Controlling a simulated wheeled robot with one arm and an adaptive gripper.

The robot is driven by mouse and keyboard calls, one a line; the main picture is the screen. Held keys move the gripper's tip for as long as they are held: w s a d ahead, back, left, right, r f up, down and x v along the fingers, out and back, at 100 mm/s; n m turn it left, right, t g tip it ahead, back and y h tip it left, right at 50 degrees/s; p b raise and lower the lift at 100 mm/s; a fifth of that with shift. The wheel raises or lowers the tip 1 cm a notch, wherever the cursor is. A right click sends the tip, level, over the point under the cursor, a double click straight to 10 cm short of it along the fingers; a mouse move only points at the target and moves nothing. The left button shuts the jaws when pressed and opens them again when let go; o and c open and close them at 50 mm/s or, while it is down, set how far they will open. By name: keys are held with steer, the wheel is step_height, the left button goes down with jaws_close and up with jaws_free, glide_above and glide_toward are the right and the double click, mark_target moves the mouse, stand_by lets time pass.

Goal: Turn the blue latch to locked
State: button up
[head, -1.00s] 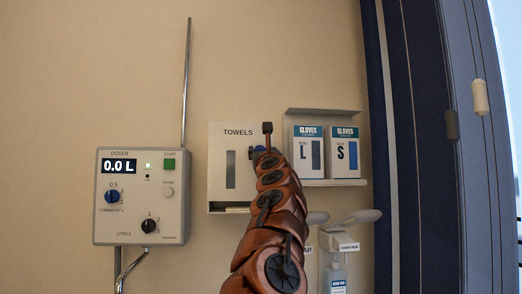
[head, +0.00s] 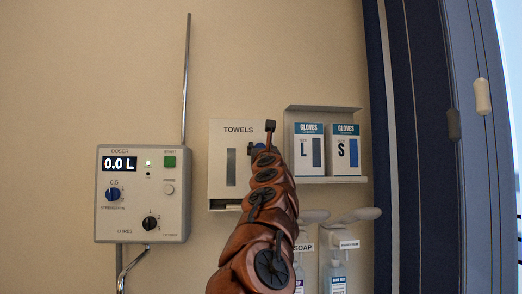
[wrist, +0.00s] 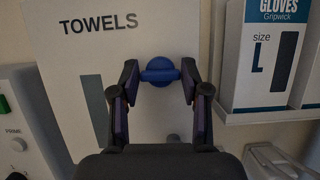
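The blue latch (wrist: 160,76) is a round knob with a bar across it, on the front of the white towel dispenser (wrist: 60,60). In the wrist view its bar lies about level. My gripper (wrist: 160,70) is open, with one finger on each side of the latch, close to the bar's ends. I cannot tell whether the fingers touch it. In the head view the latch (head: 257,148) is a small blue patch at the dispenser's right side, partly hidden by my gripper. The dispenser also shows there, marked TOWELS (head: 222,160).
A glove shelf (head: 330,180) with L and S boxes is close on the right. A doser panel (head: 142,215) with blue and black knobs is on the left. Soap and hand-rub dispensers (head: 336,262) hang below right. The wall above is clear.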

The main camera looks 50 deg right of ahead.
steer(key=o, duration=0.3)
steer(key=shift+f, duration=0.1)
steer(key=v, duration=1.2)
stand_by(0.6)
stand_by(0.5)
